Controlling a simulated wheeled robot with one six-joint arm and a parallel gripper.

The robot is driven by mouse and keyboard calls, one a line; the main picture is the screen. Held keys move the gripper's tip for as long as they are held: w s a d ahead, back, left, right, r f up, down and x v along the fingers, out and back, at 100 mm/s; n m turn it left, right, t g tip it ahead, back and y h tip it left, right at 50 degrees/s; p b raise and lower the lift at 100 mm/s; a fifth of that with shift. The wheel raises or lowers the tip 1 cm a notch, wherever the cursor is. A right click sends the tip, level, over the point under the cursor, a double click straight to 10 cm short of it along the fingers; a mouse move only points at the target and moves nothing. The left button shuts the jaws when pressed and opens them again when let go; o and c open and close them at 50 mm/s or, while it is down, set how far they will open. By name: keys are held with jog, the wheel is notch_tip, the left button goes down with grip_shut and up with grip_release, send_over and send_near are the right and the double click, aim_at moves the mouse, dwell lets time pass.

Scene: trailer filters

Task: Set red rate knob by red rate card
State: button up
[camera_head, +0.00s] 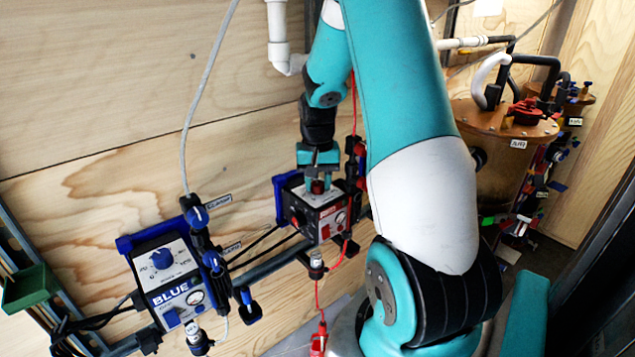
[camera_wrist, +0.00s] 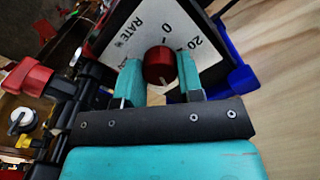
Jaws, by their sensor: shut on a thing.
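The red rate knob (camera_wrist: 159,66) sits on the white dial face of the red controller box in the wrist view. The dial face (camera_wrist: 122,40) carries the word RATE and the marks 0 and 20. My gripper (camera_wrist: 160,80) has its two teal fingers on either side of the knob and is shut on it. In the head view my gripper (camera_head: 318,180) reaches down onto the top of the red box (camera_head: 328,215), hiding most of the dial. The knob (camera_head: 317,187) shows between the fingers. I cannot make out a red rate card.
A blue controller box (camera_head: 172,280) with a blue knob (camera_head: 162,256) is mounted at left. Black pipes, a red cord (camera_head: 319,295) and a red-handled valve (camera_wrist: 28,77) lie close to the red box. A copper tank (camera_head: 505,125) stands at right. A green tray (camera_head: 30,287) is at far left.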

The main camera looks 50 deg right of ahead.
aim_at(317, 183)
jog(key=shift+w, duration=0.1)
dwell(0.3)
jog(key=o, duration=0.9)
notch_tip(317, 183, up, 12)
jog(key=b, duration=0.3)
